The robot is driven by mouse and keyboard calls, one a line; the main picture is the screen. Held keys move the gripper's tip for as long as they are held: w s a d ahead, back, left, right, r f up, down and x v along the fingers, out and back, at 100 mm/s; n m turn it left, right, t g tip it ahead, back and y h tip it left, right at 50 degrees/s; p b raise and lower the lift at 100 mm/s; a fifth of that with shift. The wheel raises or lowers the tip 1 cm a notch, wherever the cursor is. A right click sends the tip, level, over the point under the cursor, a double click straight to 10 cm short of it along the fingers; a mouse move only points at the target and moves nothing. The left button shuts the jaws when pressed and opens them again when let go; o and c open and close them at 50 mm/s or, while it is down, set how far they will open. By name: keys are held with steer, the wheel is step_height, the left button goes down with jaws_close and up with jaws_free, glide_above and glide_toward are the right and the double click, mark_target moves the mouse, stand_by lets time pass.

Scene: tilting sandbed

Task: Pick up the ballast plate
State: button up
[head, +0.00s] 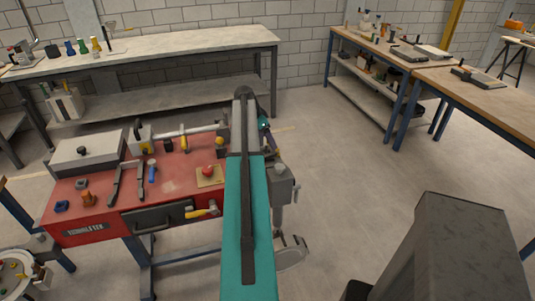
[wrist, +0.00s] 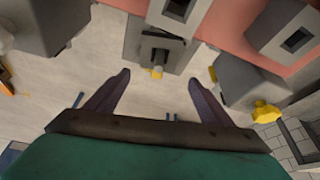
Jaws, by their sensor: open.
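My gripper (wrist: 159,80) is open and empty in the wrist view, its two dark purple fingers spread above a pale floor. In the head view my arm reaches over the right end of a red bench and mostly hides the gripper. I cannot tell for certain which object is the ballast plate. A pale grey slab with a small knob (head: 86,149) lies at the left end of the bench, well away from my gripper. In the wrist view, a grey block with a yellow tip (wrist: 158,52) is just beyond the fingertips, apart from them.
The red bench (head: 100,228) carries a red button on a yellowish base (head: 209,174), a blue-handled tool (head: 152,171) and dark bars. A long workbench (head: 180,45) stands behind it. A wooden table (head: 490,90) stands at right. The floor (head: 350,180) between is clear.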

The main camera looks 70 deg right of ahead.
mark_target(271, 150)
steer(key=shift+s+f, duration=0.1)
steer(key=shift+p+x, duration=0.7)
steer(key=shift+x, duration=0.15)
steer(key=shift+p+x, duration=0.5)
steer(key=shift+x, duration=1.1)
steer(key=shift+s+a, duration=0.1)
steer(key=shift+a, duration=0.05)
steer(key=c, duration=1.2)
steer(key=shift+o, duration=0.2)
step_height(271, 150, up, 10)
steer(key=b, duration=0.3)
steer(key=shift+r, duration=0.2)
